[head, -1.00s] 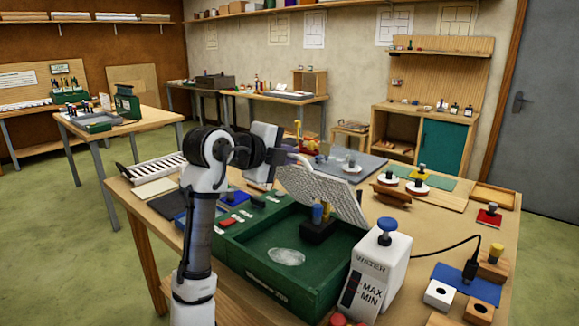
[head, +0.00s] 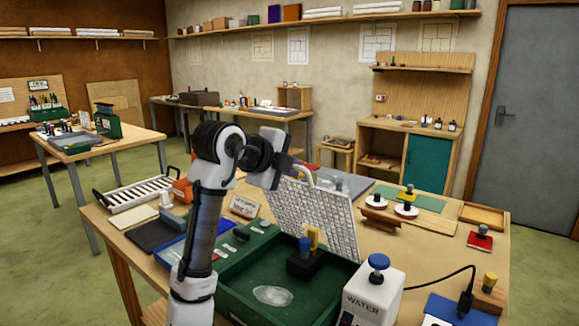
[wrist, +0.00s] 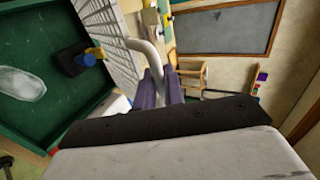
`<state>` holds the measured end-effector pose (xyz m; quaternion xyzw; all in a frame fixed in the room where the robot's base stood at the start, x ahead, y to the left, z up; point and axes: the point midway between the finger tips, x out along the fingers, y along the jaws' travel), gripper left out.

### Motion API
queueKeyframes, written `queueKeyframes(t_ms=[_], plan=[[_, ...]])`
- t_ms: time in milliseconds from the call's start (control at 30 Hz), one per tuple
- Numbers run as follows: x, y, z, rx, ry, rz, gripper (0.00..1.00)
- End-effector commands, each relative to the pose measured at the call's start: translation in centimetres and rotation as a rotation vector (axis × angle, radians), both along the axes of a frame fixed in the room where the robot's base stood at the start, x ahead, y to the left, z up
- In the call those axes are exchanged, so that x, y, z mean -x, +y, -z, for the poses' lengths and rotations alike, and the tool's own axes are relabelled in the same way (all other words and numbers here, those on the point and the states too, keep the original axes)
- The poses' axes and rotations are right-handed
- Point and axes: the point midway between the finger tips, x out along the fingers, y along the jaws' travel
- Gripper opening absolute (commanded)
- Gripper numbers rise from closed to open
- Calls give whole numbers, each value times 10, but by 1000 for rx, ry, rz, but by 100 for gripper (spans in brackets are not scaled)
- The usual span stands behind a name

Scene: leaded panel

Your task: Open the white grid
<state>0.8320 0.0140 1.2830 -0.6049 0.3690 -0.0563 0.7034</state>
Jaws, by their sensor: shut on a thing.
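The white grid (head: 318,215) stands steeply tilted up over the green tray (head: 232,306), along the tray's far side. In the wrist view the grid (wrist: 108,38) shows at the top left, with a pale curved handle (wrist: 140,47) running from it to my gripper. My gripper (wrist: 157,88) has its purple fingers shut on that handle. In the head view my gripper (head: 291,170) is at the grid's upper left, partly hidden by my arm. Inside the tray are a dark block with blue and yellow knobs (head: 304,247) and a clear oval piece (head: 272,296).
A white water box (head: 372,296) with a blue knob stands at the tray's right front. A slatted rack (head: 146,194) lies at the table's left. Round white pieces (head: 406,210) and a wooden block (head: 380,217) lie right of the grid.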

Motion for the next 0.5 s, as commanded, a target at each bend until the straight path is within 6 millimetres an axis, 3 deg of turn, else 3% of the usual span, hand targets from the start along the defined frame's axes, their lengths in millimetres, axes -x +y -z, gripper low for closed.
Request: queueKeyframes(t_ms=[67, 100, 200, 500], plan=[[0, 0, 1, 0, 3, -1, 0], [0, 0, 1, 0, 3, -1, 16], [0, 0, 1, 1, 2, -1, 26], [2, 2, -1, 0, -1, -1, 26]])
